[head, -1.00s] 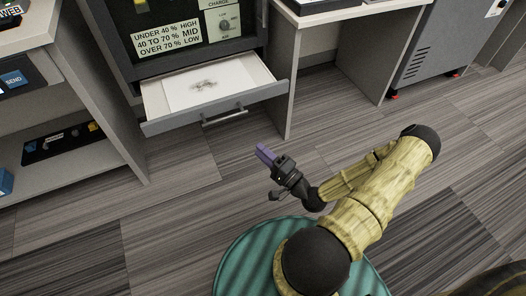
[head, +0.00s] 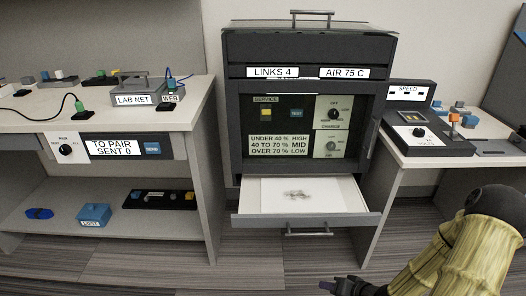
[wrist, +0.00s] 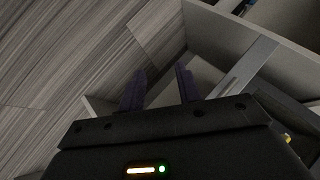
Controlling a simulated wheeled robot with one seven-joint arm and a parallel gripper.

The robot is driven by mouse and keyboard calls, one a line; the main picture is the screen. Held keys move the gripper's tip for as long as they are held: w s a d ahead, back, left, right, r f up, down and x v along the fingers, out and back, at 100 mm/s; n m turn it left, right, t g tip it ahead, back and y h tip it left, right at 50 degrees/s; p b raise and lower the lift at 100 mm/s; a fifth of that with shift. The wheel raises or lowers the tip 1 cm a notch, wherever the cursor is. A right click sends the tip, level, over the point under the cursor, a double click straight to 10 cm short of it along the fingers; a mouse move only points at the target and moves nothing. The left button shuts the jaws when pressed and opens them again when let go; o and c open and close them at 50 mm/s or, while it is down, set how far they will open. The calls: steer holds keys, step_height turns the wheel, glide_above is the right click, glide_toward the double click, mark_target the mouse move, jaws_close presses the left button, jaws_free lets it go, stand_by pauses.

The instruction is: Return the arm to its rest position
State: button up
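My arm, in a yellow-green ribbed cover, shows at the lower right of the head view (head: 450,255). It reaches down and left. My gripper (head: 328,287) is only partly seen at the bottom edge, in front of and below the pulled-out drawer (head: 306,218). In the wrist view, the two dark purple fingers of my gripper (wrist: 159,76) stand apart with nothing between them. They point toward the floor and the grey furniture edges. The gripper appears clear of the furniture.
The drawer, under the dark cabinet (head: 232,110), holds a white sheet with a small grey marking or item. A left bench (head: 190,95) has a shelf with a blue box (head: 94,215). A right desk (head: 400,155) carries a speed panel. Floor shows in front.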

steer(key=s+a+r+n+g+h+p, duration=0.2)
steer(key=s+a+r+h+p, duration=0.15)
steer(key=r, duration=1.05)
steer(key=s+a+r+n+g+h+p, duration=0.1)
steer(key=s+a+r+g+h+p, duration=0.2)
steer(key=r, duration=1)
step_height(320, 180, up, 38)
steer(key=s+d+p, duration=0.1)
steer(key=p, duration=3.6)
steer(key=shift+t+p, duration=0.3)
steer(key=shift+p, duration=0.1)
steer(key=shift+y, duration=0.25)
steer(key=shift+d, duration=0.1)
